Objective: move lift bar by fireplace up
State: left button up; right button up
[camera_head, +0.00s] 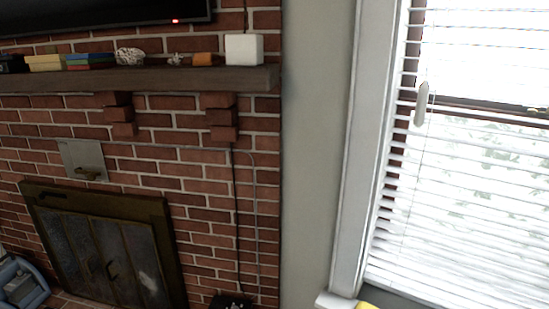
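A window with white slatted blinds (470,200) fills the right side of the view, to the right of the brick fireplace wall (200,180). The slats hang down past the sill level, and the blind's lower end is hard to make out. A long white handle-like piece (422,103) hangs in front of the slats near their left edge, with a thin cord below it. I cannot tell for certain which part is the lift bar. Neither of my grippers is in view.
A dark wooden mantel (140,79) holds several small items, including a white cube (244,49). Below is the closed fireplace door (105,245). A blue and grey object (20,284) is at the lower left. A white window sill (335,300) juts out.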

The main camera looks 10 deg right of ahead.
aim_at(403, 294)
jog(key=z, duration=1.55)
jog(key=l, duration=0.1)
